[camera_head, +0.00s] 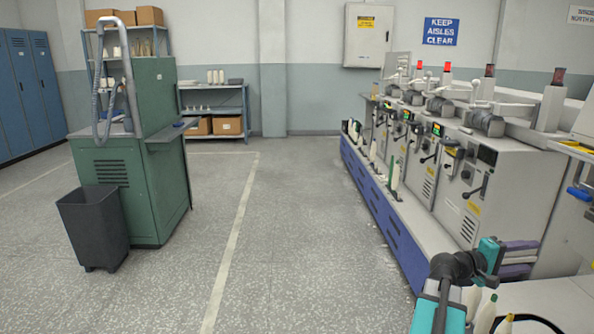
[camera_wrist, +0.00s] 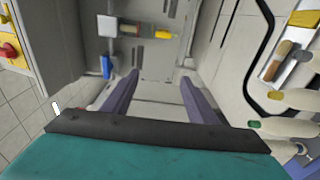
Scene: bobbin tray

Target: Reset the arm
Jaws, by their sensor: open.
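My gripper (camera_head: 537,256) is at the lower right of the head view, beside the near end of the machine row. Its two purple fingers stand apart with nothing between them. In the wrist view the gripper (camera_wrist: 160,78) also shows open and empty, with a pale grey panel beyond the fingers. My teal and black arm comes up from the bottom edge of the head view. Pale bobbins (camera_head: 486,315) stand beside the arm at the bottom right, partly cut off by the frame. Bobbins (camera_wrist: 268,125) with coloured ends also show at the right of the wrist view.
A row of grey spinning machines (camera_head: 484,185) on a blue base (camera_head: 392,235) runs along the right. A green cabinet (camera_head: 120,190) and a dark bin (camera_head: 92,230) stand at the left. The floor aisle (camera_head: 290,240) between them is clear.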

